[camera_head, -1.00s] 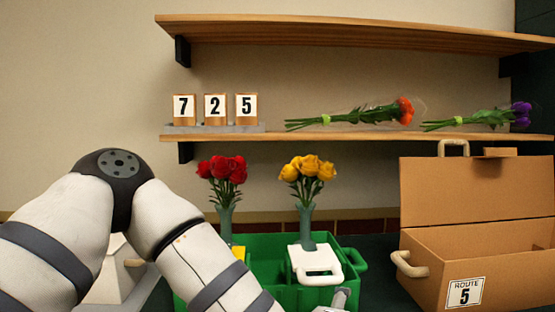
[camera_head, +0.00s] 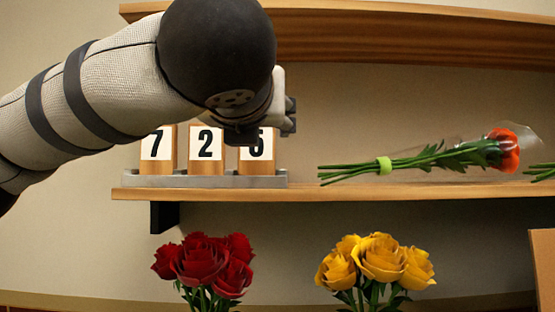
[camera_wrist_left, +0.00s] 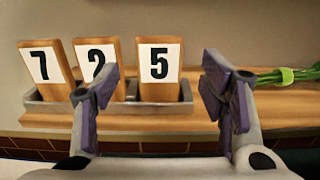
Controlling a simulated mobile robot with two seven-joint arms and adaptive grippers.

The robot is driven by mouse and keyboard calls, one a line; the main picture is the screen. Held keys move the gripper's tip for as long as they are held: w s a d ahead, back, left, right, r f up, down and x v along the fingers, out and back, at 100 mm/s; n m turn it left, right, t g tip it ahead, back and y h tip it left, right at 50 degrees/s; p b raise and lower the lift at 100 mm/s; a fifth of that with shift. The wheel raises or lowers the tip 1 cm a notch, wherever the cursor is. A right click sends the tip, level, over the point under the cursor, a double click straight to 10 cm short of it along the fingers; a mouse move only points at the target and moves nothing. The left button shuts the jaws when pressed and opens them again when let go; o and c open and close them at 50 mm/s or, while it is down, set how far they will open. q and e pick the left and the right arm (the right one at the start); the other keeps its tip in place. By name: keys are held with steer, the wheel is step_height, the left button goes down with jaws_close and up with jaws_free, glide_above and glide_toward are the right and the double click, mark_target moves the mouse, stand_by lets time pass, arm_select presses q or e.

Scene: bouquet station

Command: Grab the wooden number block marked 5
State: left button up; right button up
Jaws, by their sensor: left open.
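The wooden number block marked 5 (camera_head: 257,160) stands upright at the right end of a grey tray (camera_head: 225,181) on the lower shelf. In the head view my left gripper (camera_head: 288,116) is in front of it and hides its upper part. In the left wrist view the block marked 5 (camera_wrist_left: 159,68) shows between the two spread fingers of my left gripper (camera_wrist_left: 165,90). The fingers are open and empty. I cannot tell whether they touch the block. My right gripper is not in view.
Blocks marked 7 (camera_head: 157,152) and 2 (camera_head: 207,152) stand left of the 5 in the same tray. A wrapped orange flower (camera_head: 505,150) lies to the right on the lower shelf (camera_head: 400,190). An upper shelf (camera_head: 420,35) is above. Red roses (camera_head: 205,262) and yellow roses (camera_head: 375,262) stand below.

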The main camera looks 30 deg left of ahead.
mark_target(257, 155)
arm_select(q)
steer(key=p+x, duration=0.1)
steer(key=x, duration=0.9)
steer(key=shift+a, duration=0.2)
steer(key=c, duration=1)
